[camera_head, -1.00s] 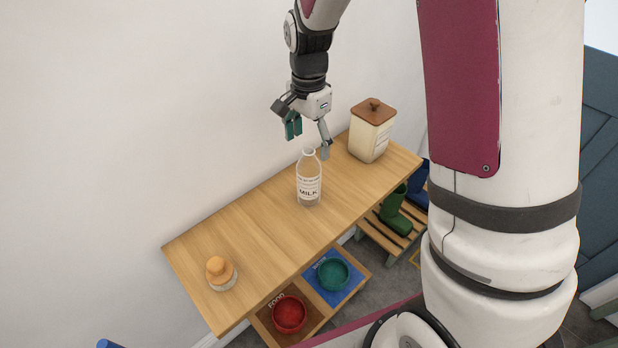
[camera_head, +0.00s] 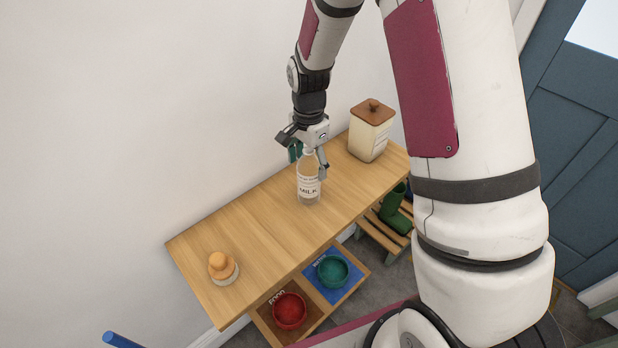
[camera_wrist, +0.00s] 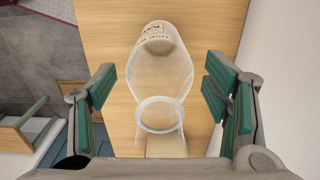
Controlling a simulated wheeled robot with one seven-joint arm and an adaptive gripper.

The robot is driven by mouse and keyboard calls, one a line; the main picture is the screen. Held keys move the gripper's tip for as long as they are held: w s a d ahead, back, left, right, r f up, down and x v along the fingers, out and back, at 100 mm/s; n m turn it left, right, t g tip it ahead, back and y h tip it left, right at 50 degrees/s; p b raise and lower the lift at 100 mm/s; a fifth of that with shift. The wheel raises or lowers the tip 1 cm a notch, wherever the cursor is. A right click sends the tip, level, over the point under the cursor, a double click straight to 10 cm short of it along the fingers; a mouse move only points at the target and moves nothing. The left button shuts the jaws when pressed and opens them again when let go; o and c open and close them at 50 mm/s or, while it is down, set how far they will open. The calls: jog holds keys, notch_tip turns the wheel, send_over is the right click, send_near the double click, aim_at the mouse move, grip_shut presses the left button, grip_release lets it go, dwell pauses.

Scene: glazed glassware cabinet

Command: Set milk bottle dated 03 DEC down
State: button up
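The milk bottle (camera_head: 309,188) is clear glass with a white label reading MILK. It stands upright on the wooden tabletop (camera_head: 255,225); its date is too small to read. My gripper (camera_head: 308,165) is around the bottle's upper part, coming from above. In the wrist view the bottle (camera_wrist: 160,70) lies between the green finger pads, its mouth toward the camera. My gripper (camera_wrist: 160,95) is open, with a clear gap between each pad and the glass.
A cream canister with a wooden lid (camera_head: 371,131) stands behind the bottle to the right. Red (camera_head: 289,310) and teal (camera_head: 332,270) bowls sit below. The tabletop between bottle and jar is clear.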

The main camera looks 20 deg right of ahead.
grip_shut()
jog(key=shift+r, duration=0.1)
